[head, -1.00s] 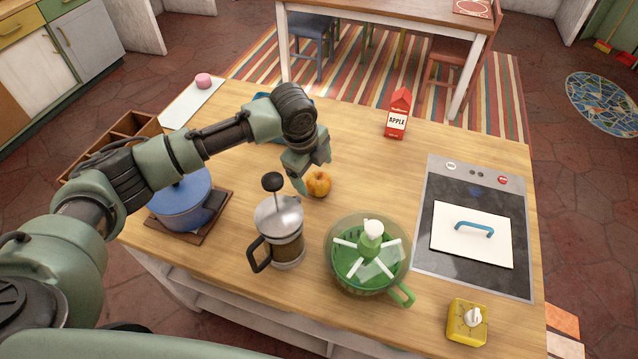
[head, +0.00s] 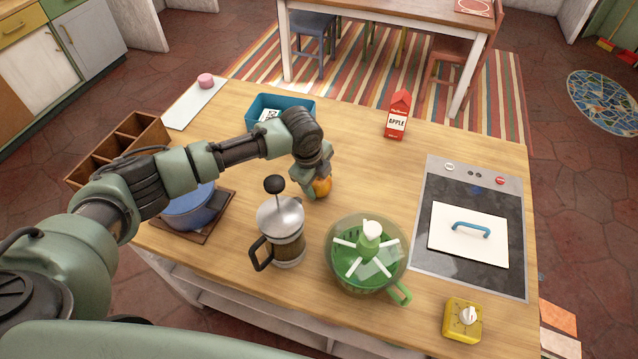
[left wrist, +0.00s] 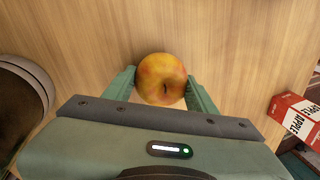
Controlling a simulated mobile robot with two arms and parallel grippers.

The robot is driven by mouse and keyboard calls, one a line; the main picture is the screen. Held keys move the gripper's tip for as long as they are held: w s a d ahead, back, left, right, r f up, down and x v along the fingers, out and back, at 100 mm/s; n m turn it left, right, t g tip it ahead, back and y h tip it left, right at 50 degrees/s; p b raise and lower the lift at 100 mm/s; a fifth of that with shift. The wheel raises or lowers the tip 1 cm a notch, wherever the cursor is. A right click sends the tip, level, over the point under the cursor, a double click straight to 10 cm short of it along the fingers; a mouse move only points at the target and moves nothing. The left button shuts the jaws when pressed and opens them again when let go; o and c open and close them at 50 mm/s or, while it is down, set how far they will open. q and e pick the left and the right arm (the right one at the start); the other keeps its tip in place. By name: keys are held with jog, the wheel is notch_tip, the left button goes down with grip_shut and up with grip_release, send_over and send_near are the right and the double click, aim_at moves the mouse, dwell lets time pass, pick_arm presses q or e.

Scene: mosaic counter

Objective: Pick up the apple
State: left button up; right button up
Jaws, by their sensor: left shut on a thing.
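The apple (head: 322,187) is yellow-orange with a reddish blush. It sits between the fingers of my left gripper (head: 312,186), behind the French press in the head view. In the left wrist view the apple (left wrist: 161,79) is between the two green fingers of the gripper (left wrist: 162,88), which is shut on it. I cannot tell whether the apple is touching the counter. Part of the apple is hidden by the gripper in the head view. My right gripper is not in view.
A French press (head: 283,232) stands close in front of the gripper. A green spinner bowl (head: 366,262) is to its right, a blue pot (head: 190,208) left. A red apple carton (head: 398,115) stands behind, right of a blue bin (head: 282,101). Counter between carton and bowl is clear.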

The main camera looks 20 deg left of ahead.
aim_at(318, 179)
pick_arm(q)
jog(key=shift+r, duration=0.15)
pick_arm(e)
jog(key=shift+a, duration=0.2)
pick_arm(q)
jog(key=shift+r, duration=0.65)
notch_tip(318, 179, up, 19)
jog(key=b, duration=0.4)
jog(key=shift+f+b, duration=0.2)
jog(key=shift+b, duration=0.1)
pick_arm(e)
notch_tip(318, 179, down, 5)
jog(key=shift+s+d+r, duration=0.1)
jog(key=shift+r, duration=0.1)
